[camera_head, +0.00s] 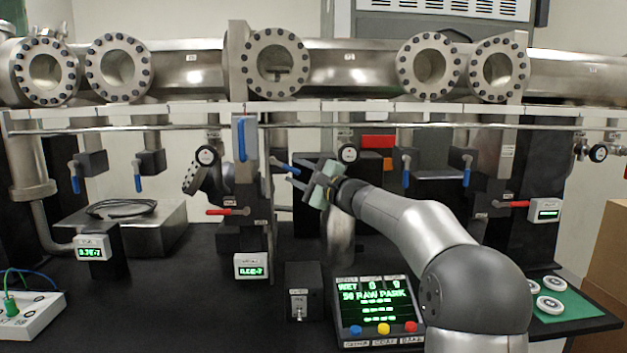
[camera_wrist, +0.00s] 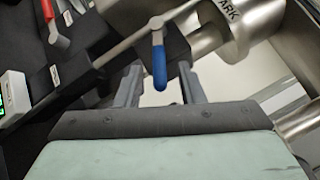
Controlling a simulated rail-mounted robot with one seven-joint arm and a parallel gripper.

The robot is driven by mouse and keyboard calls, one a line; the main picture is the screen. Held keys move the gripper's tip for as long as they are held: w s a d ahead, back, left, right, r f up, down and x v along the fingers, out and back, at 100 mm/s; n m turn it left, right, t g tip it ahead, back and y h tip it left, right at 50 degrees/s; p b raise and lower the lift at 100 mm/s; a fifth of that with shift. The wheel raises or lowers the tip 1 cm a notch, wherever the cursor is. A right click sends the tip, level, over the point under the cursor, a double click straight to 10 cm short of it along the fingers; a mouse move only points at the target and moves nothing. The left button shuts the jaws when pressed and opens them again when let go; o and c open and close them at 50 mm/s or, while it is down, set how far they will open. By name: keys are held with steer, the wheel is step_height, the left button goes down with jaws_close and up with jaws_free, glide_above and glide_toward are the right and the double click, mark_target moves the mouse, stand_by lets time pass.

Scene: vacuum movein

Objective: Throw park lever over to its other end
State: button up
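The lever with a blue handle (camera_wrist: 159,66) hangs from a metal pivot in the wrist view, next to a steel cylinder (camera_wrist: 232,22) whose partly cut-off lettering reads "ARK". My gripper (camera_wrist: 160,80) is open, with one finger on each side of the blue handle and visible gaps between. The lever's pivot is hard to make out in the head view.
A red-handled lever (camera_head: 228,211) sits left of my gripper on the column, below a larger blue handle (camera_head: 247,138). A control panel (camera_head: 375,305) with a green display reading "RAW PARK" stands below my arm. A steel pipe (camera_head: 340,240) stands close under my gripper.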

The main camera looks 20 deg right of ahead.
steer(key=b+v, duration=0.2)
steer(key=v, duration=1.5)
steer(key=shift+r, duration=0.1)
